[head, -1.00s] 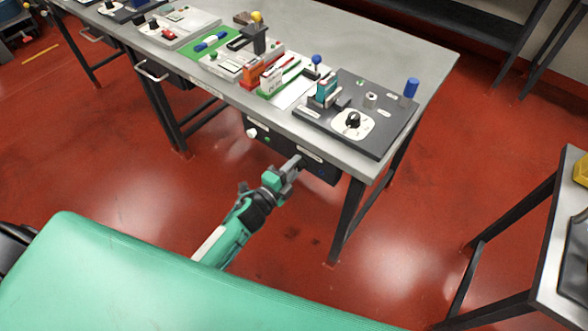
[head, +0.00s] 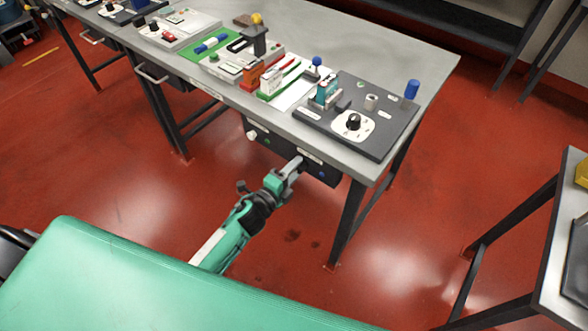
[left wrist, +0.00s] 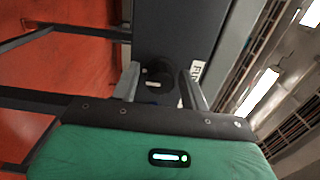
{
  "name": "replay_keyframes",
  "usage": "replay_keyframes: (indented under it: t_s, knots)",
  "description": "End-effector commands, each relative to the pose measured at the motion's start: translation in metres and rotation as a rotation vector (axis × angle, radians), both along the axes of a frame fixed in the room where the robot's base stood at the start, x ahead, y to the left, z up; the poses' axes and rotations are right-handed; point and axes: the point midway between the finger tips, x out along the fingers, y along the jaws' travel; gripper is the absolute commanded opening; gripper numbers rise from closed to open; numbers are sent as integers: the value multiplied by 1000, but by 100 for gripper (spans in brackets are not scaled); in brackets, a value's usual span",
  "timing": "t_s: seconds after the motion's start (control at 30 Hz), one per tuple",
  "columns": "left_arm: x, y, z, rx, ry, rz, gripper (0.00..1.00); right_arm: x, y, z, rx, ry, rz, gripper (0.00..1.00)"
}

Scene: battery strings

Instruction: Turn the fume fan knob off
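The fume fan knob (left wrist: 157,74) is a dark round knob with a small white mark, on a dark panel; a partly cut-off label beginning "FU" (left wrist: 197,71) is beside it in the left wrist view. My left gripper (left wrist: 158,82) is open, with one finger on each side of the knob and a visible gap to it. In the head view, my left gripper (head: 294,164) is at the dark control box (head: 263,152) under the table's front edge and hides the knob. My right gripper is not in view.
The grey table (head: 330,50) above the box carries several devices, including a dark board with a black dial (head: 353,122) at the right end. A pale knob (head: 252,134) and a blue button (head: 322,174) are on the same box. Table legs (head: 346,222) stand right of my gripper.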

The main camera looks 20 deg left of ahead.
Motion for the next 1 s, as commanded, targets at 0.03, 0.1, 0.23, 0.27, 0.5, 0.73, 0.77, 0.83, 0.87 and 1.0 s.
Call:
replay_keyframes:
  t_s: [0.03, 0.1, 0.23, 0.27, 0.5, 0.73, 0.77, 0.83, 0.87, 1.0]
  knots:
    - [0, 0, 0, -1, 0, 0, 51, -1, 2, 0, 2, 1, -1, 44]
    - [0, 0, 0, -1, -1, 0, 51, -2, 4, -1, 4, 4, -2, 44]
    - [0, 0, 1, -1, -1, 1, 51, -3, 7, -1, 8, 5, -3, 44]
    - [0, 0, 1, -1, -1, 1, 51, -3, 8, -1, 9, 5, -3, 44]
    - [-15, 6, -1, -2, 1, 1, 51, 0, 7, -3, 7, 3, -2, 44]
    - [-55, 20, -2, -2, 2, 0, 51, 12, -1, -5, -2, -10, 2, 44]
    - [-60, 22, -2, -2, 2, 0, 51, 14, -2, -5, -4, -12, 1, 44]
    - [-73, 26, -2, -2, 2, 0, 51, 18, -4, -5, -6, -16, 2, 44]
    - [-78, 28, -2, -2, 2, 0, 51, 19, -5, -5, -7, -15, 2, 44]
    - [-101, 37, -2, -1, 3, 1, 51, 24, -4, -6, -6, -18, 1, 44]
